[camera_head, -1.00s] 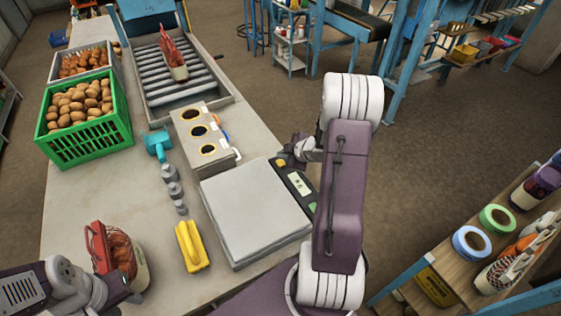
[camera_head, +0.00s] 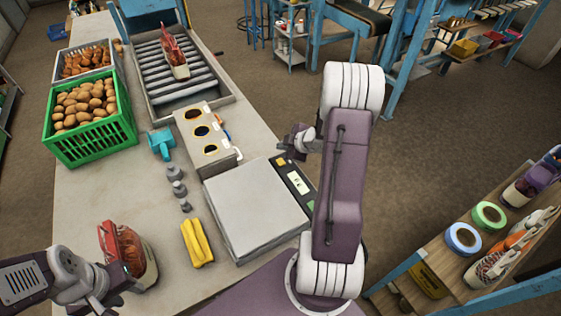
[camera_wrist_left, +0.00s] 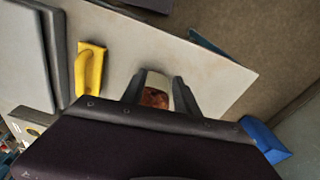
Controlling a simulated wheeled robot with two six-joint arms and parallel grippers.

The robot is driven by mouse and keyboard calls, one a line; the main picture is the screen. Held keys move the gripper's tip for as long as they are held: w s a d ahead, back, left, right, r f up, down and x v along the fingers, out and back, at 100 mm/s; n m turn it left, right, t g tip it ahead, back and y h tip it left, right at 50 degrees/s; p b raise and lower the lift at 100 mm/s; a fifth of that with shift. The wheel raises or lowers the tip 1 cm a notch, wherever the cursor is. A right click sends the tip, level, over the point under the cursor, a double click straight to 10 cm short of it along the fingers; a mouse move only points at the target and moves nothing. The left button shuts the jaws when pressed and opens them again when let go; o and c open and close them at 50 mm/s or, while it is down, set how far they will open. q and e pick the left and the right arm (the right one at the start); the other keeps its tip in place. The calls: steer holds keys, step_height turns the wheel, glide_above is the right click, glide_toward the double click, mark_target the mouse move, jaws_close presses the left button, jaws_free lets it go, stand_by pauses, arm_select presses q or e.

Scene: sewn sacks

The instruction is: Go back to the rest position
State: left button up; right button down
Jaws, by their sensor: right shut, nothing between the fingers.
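A sewn sack (camera_head: 140,258) with a red top and a brown and white body stands on the worktable (camera_head: 90,200) at the lower left. My left gripper (camera_head: 122,280) is beside its lower near side in the head view. In the left wrist view its two dark fingers (camera_wrist_left: 162,84) are apart, with the white and brown sack (camera_wrist_left: 155,97) showing in the gap. Contact with the sack cannot be made out. My right gripper (camera_head: 296,140) is shut and empty, by the far right corner of the scale (camera_head: 255,210).
A yellow object (camera_head: 196,242), grey weights (camera_head: 178,188), a teal tool (camera_head: 162,143) and a block with holes (camera_head: 205,130) stand on the table. Behind are a green crate (camera_head: 95,140) of potatoes and a roller conveyor (camera_head: 190,90) with another sack. A shelf (camera_head: 425,255) stands at right.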

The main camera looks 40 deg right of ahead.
steer(key=w+a+r+n+y+b, duration=0.15)
steer(key=a+r, duration=0.25)
steer(key=a, duration=0.5)
steer(key=w+a+r+b, duration=0.1)
steer(key=w+a+r, duration=0.2)
steer(key=a, duration=0.5)
steer(key=s+a+f+m+g, duration=0.1)
steer(key=s+f+m+g, duration=0.1)
steer(key=s+m, duration=0.2)
steer(key=s+a+f+m+g+h, duration=0.1)
steer(key=s+f+m+g, duration=0.1)
steer(key=s, duration=0.8)
steer(key=s+a+f+m+g+h, duration=0.1)
steer(key=s+f+m+g, duration=0.2)
steer(key=s+m, duration=0.2)
steer(key=shift+s+a+f+m+g, duration=0.1)
steer(key=shift+s+m+g, duration=0.1)
steer(key=shift+s, duration=0.5)
steer(key=shift+s+a+m+g, duration=0.1)
steer(key=shift+s+m+g, duration=0.1)
steer(key=shift+s, duration=0.65)
steer(key=shift+a, duration=0.2)
steer(key=shift+d, duration=0.1)
